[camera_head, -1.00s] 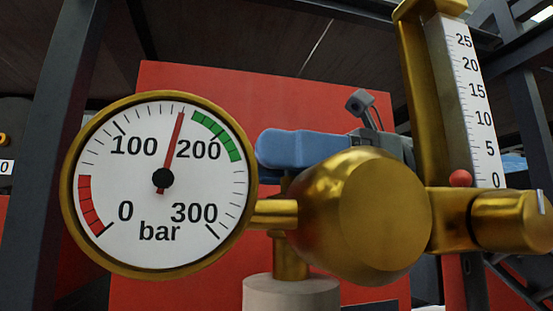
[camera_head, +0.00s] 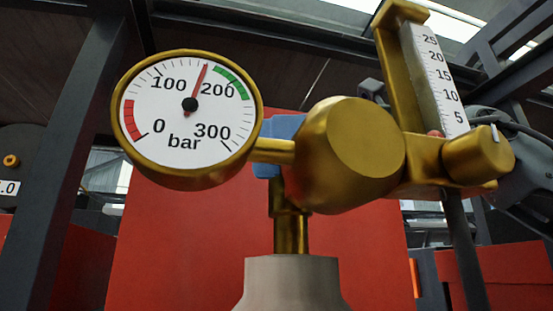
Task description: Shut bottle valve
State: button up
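The brass valve assembly (camera_head: 350,155) sits on a brass stem (camera_head: 290,230) above the pale bottle neck (camera_head: 290,283). A round gauge (camera_head: 180,140) on its left has its red needle between 100 and 200 bar, close to 200 and just short of the green band. A blue part (camera_head: 275,140) shows behind the brass body, mostly hidden. I cannot tell whether it is a valve handle or part of my gripper. No clear fingertips show, and any grip on the valve is hidden.
A brass flow tube with a white scale (camera_head: 440,80) rises at the right, above a brass knob (camera_head: 480,155). Grey machinery with a dark cable (camera_head: 525,180) is close to the knob. A dark post (camera_head: 75,150) stands at left. A red panel (camera_head: 180,240) is behind the bottle.

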jog(key=o, duration=1)
